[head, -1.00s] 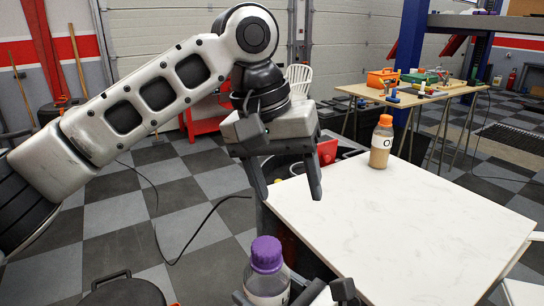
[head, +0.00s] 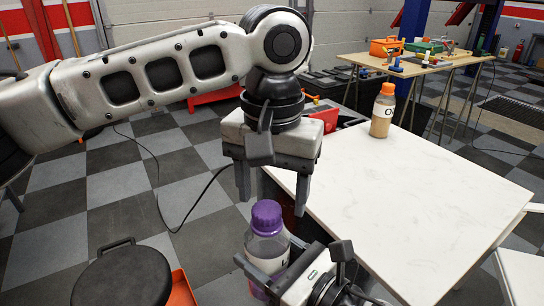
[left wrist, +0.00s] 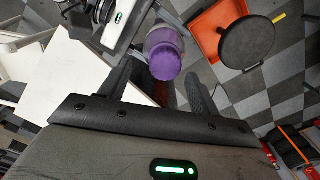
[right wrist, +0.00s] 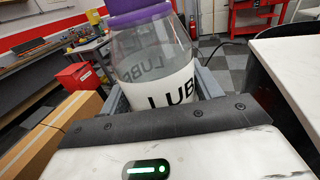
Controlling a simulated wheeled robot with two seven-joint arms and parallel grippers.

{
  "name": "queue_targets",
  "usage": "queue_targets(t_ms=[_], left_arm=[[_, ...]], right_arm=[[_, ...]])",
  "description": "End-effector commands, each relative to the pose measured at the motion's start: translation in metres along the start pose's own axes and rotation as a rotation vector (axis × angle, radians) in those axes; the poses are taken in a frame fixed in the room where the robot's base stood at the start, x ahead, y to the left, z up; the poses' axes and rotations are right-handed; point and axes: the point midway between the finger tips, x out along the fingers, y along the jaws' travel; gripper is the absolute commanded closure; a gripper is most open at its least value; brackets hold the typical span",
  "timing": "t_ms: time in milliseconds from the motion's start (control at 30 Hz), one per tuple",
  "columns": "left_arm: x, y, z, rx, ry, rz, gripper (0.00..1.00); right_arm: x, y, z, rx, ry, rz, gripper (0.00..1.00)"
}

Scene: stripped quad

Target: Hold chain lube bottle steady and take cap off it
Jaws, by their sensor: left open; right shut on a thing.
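The chain lube bottle (head: 267,249) is clear with a white label and a purple cap (head: 266,217). My right gripper (head: 268,276) is shut around its body and holds it upright, off the table's left edge. The label reads "LUB" on the bottle in the right wrist view (right wrist: 158,75), where the cap (right wrist: 125,8) is cut by the top edge. My left gripper (head: 273,190) is open and empty, pointing down just above the cap. In the left wrist view the cap (left wrist: 166,62) lies between and beyond the two fingertips.
A white table (head: 400,200) fills the right side, mostly clear. A bottle with an orange cap (head: 383,110) stands at its far end. A black round lid or seat (head: 122,275) and an orange tray (head: 182,290) are at lower left. A workbench with tools (head: 415,62) is behind.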

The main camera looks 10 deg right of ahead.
Motion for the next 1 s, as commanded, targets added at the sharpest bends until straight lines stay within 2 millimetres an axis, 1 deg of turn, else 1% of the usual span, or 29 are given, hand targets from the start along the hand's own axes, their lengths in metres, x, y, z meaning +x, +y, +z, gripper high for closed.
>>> queue_targets(t_ms=[100, 200, 500, 533, 567, 600, 667, 700, 1000], left_arm=[[0.012, 0.0, 0.0, -0.001, 0.0, 0.0, 0.38], [0.018, 0.0, 0.0, -0.001, 0.0, 0.001, 0.38], [0.02, 0.0, 0.0, -0.001, 0.001, 0.001, 0.38], [0.02, 0.0, 0.0, -0.001, 0.001, 0.001, 0.43], [0.019, 0.0, 0.0, -0.001, 0.001, 0.001, 0.52], [0.019, 0.0, 0.0, -0.001, 0.001, 0.001, 0.63], [0.019, 0.0, 0.0, 0.0, 0.001, 0.001, 0.79], [0.019, 0.0, 0.0, 0.0, 0.001, 0.001, 0.91], [0.019, 0.0, 0.0, -0.001, 0.001, 0.002, 0.92]], right_arm=[[0.0, 0.0, 0.001, 0.0, -0.002, 0.0, 0.77], [0.0, 0.0, 0.001, -0.001, -0.002, 0.0, 0.77], [0.0, 0.0, 0.001, -0.001, -0.002, 0.0, 0.77], [0.0, 0.0, 0.001, -0.001, -0.002, 0.0, 0.77], [0.0, 0.0, 0.001, -0.001, -0.002, 0.0, 0.77], [0.0, 0.0, 0.001, -0.001, -0.002, 0.0, 0.77], [0.0, 0.0, 0.001, -0.001, -0.002, 0.0, 0.77], [0.0, 0.0, 0.001, -0.001, -0.002, 0.0, 0.77], [0.0, 0.0, 0.001, 0.0, -0.002, 0.0, 0.77]])
